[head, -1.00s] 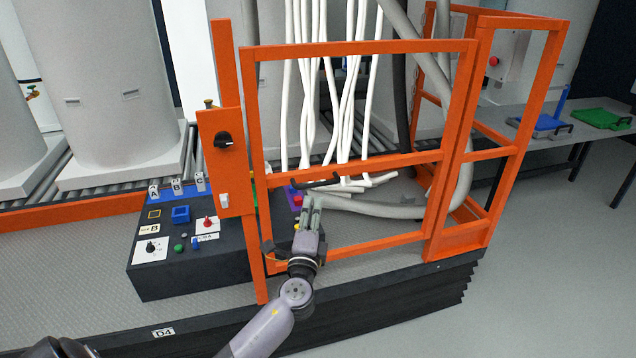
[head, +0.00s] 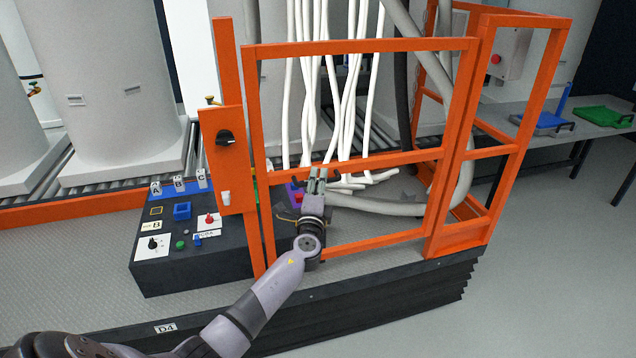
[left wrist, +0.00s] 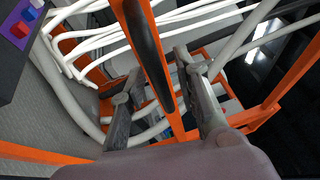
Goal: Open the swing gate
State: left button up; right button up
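The swing gate (head: 360,46) is an orange frame with a middle rail, standing closed between the left post (head: 225,80) and the orange frame at right. A black bar handle sits on its middle rail; it shows in the left wrist view (left wrist: 146,42), partly hidden by my gripper in the head view. My left gripper (head: 317,172) is at the handle. In the left wrist view its two fingers (left wrist: 160,75) are apart, one on each side of the black bar, with gaps visible. My right gripper is not in view.
A control box (head: 190,255) with knobs and buttons stands left of the gate. White hoses (head: 305,90) hang behind the gate. The grey floor (head: 560,250) at right is clear.

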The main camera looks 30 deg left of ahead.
pick_arm(q)
grip_shut()
dwell(0.6)
